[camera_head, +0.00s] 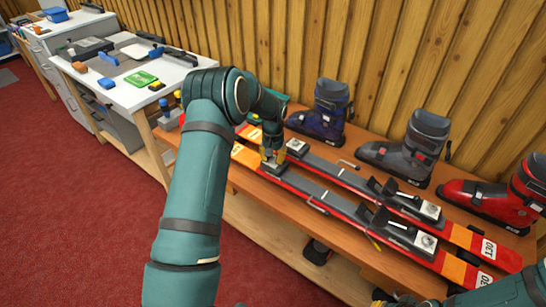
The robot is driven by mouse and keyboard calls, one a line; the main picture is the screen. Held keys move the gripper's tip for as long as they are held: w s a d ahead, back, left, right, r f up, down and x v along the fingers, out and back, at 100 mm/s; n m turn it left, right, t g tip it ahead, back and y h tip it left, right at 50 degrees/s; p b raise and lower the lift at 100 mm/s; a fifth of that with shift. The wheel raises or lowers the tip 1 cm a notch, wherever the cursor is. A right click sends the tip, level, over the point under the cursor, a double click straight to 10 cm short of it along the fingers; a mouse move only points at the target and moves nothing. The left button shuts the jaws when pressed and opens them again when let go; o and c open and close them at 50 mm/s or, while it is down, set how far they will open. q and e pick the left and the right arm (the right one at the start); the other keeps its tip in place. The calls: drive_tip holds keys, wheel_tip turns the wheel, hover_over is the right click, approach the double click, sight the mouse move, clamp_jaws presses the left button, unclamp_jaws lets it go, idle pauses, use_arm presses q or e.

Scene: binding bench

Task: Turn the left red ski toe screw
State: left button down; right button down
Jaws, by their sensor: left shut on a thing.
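A pair of red skis lies on a wooden bench, the nearer ski (320,194) in front of the farther ski (345,172). My left gripper (271,158) is at the toe binding at the left end of the nearer ski. It is shut on a small tool, seemingly a screwdriver, mostly hidden by the gripper. The toe screw is hidden too, and I cannot tell whether the tool touches it. The nearer ski's heel binding (412,238) is in plain view. My right arm shows at the bottom right corner; its gripper is cut off or unclear.
Dark blue (322,112), grey (408,150) and red (495,200) boots stand behind the skis against the plank wall. Yellow-topped tools (178,98) stand at the bench's left end. A white workbench (125,93) with hand tools stands left. Red carpet lies in front.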

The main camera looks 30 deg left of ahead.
use_arm(q)
drive_tip(key=n, duration=0.4)
drive_tip(key=shift+n, duration=0.3)
drive_tip(key=shift+n+p, duration=0.6)
drive_tip(key=shift+n, duration=1.6)
drive_tip(key=c, duration=0.7)
unclamp_jaws()
drive_tip(key=shift+a, duration=0.1)
drive_tip(key=shift+r, duration=0.1)
wheel_tip(320, 180, up, 12)
